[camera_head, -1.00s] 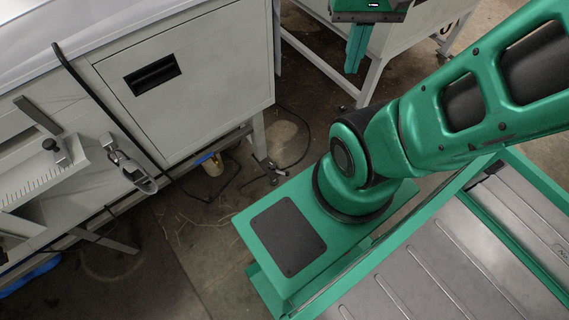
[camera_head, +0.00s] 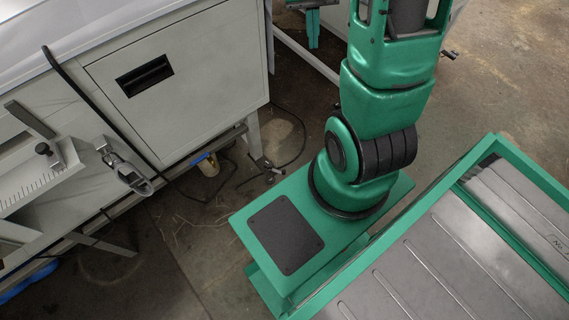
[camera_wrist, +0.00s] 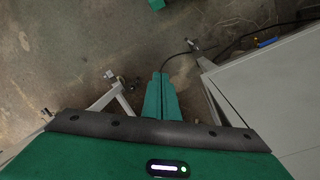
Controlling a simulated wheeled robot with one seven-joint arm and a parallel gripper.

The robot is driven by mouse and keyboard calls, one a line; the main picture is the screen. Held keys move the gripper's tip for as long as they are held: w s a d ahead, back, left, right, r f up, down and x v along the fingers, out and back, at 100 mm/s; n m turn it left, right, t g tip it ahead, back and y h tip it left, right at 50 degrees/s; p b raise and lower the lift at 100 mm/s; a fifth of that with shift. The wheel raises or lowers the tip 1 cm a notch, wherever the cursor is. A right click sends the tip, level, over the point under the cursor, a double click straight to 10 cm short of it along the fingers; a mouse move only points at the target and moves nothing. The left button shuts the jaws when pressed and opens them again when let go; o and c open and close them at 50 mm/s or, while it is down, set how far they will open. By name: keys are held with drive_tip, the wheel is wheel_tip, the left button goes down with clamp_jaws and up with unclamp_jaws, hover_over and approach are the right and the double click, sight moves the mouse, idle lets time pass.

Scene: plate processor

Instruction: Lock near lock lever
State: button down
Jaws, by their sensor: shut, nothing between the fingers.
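My gripper (camera_wrist: 160,76) is shut and empty in the wrist view, its green fingers together above the floor. In the head view my gripper (camera_head: 314,46) is partly cut off at the top edge, beyond the cabinet's right corner. A grey metal lever with a looped handle (camera_head: 132,176) hangs on the front of the plate processor at the left. I cannot tell for sure that it is the near lock lever. My gripper is far from it, and it does not show in the wrist view.
A light grey cabinet (camera_head: 190,90) with a black recessed handle stands between the lever and my gripper. A long black bar (camera_head: 85,95) runs along the machine's front. Bare floor (camera_head: 190,240) lies in front.

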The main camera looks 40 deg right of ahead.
drive_tip(key=w+d+f, duration=0.1)
drive_tip(key=w+f, duration=0.3)
drive_tip(key=f, duration=0.6)
drive_tip(key=w+d+f+y, duration=0.1)
drive_tip(key=w+f, duration=0.2)
drive_tip(key=f, duration=0.6)
drive_tip(key=w+f, duration=0.4)
drive_tip(key=f, duration=0.6)
drive_tip(key=s+a+f, duration=0.1)
drive_tip(key=a+f, duration=0.1)
drive_tip(key=f, duration=0.7)
drive_tip(key=s+a+f+m+y, duration=0.1)
drive_tip(key=s+a+f, duration=0.1)
drive_tip(key=f, duration=0.8)
drive_tip(key=s+a+f, duration=0.2)
drive_tip(key=f, duration=0.7)
drive_tip(key=shift+f+m+g+y, duration=0.3)
drive_tip(key=shift+f+m+y, duration=0.1)
drive_tip(key=shift+f, duration=0.1)
approach(276, 170)
wheel_tip(276, 170, down, 5)
drive_tip(key=s+d, duration=0.3)
drive_tip(key=shift+a, duration=0.3)
